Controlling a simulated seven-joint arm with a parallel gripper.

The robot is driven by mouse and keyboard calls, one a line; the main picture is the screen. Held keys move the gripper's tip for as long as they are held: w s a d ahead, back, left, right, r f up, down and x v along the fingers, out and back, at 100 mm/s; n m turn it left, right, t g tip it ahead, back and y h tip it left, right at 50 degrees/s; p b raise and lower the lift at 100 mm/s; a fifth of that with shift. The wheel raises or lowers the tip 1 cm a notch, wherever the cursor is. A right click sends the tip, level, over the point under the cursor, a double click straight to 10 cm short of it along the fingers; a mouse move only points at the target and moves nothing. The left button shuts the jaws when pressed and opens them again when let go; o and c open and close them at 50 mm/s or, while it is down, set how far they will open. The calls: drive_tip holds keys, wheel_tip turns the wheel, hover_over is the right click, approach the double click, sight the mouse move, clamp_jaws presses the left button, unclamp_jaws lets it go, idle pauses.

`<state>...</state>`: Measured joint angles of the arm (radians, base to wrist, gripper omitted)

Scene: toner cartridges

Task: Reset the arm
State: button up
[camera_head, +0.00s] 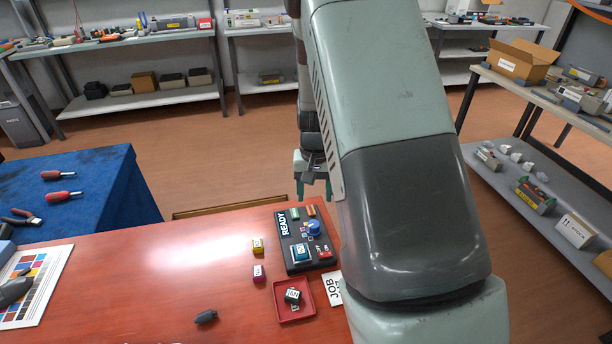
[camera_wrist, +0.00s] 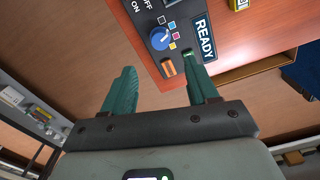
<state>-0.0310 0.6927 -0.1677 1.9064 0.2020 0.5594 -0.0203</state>
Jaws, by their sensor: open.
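My gripper (camera_head: 313,188) hangs in the air by the far edge of the red-brown table (camera_head: 140,290), near the far end of the black control panel (camera_head: 290,253). In the wrist view its two green fingers (camera_wrist: 158,92) are spread apart with nothing between them. My arm covers the right part of the table in the head view.
A yellow cartridge (camera_head: 258,246) and a magenta cartridge (camera_head: 259,273) stand left of the panel. A red tray (camera_head: 309,314) holds a dark cartridge (camera_head: 292,296). A dark grey object (camera_head: 206,317) lies at the front. A blue-covered table (camera_head: 110,190) with tools stands left.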

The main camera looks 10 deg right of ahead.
drive_tip(key=s+a+r+n+t, duration=0.15)
drive_tip(key=s+r, duration=0.25)
drive_tip(key=r, duration=0.6)
drive_tip(key=s+a+r+t, duration=0.15)
drive_tip(key=s+r, duration=0.25)
drive_tip(key=r, duration=0.7)
drive_tip(key=s+a+r+n+t, duration=0.1)
drive_tip(key=s+r, duration=0.3)
drive_tip(key=s, duration=0.5)
drive_tip(key=s+a+r+t, duration=0.1)
drive_tip(key=s+r, duration=0.3)
drive_tip(key=s, duration=0.4)
drive_tip(key=shift+s+r+n+t, duration=0.25)
drive_tip(key=shift+s+n+t, duration=0.05)
drive_tip(key=shift+s+n, duration=0.1)
